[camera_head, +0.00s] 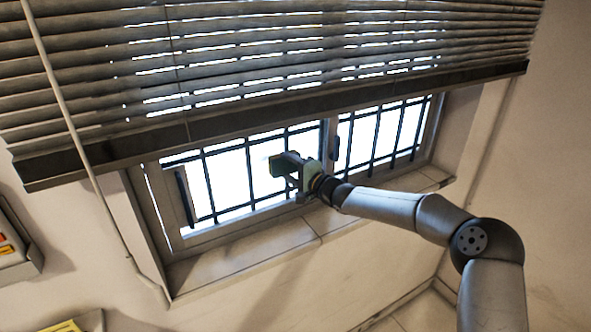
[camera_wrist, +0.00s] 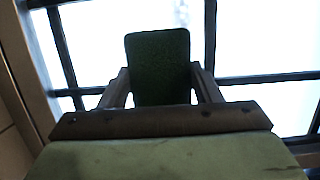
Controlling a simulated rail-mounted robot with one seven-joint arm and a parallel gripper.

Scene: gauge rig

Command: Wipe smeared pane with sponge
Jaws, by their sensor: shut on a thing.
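The smeared pane (camera_head: 232,184) is the bright left part of the window, behind dark bars. In the wrist view the pane (camera_wrist: 105,35) is very bright, with a faint greyish patch near the top right of the sponge. My gripper (camera_head: 291,171) is in front of the pane, near its lower right part. The dark green sponge (camera_wrist: 160,68) stands between its two fingers, which are shut on its sides. The sponge also shows in the head view (camera_head: 284,164), held up against the bright pane. I cannot tell whether it touches the glass.
Slatted blinds (camera_head: 250,60) hang over the upper window, with a heavy bottom rail. A window handle (camera_head: 336,148) is right of the gripper. The sill (camera_head: 240,258) below is clear. A pale cord (camera_head: 75,130) hangs at left. A yellow item (camera_head: 65,326) lies at bottom left.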

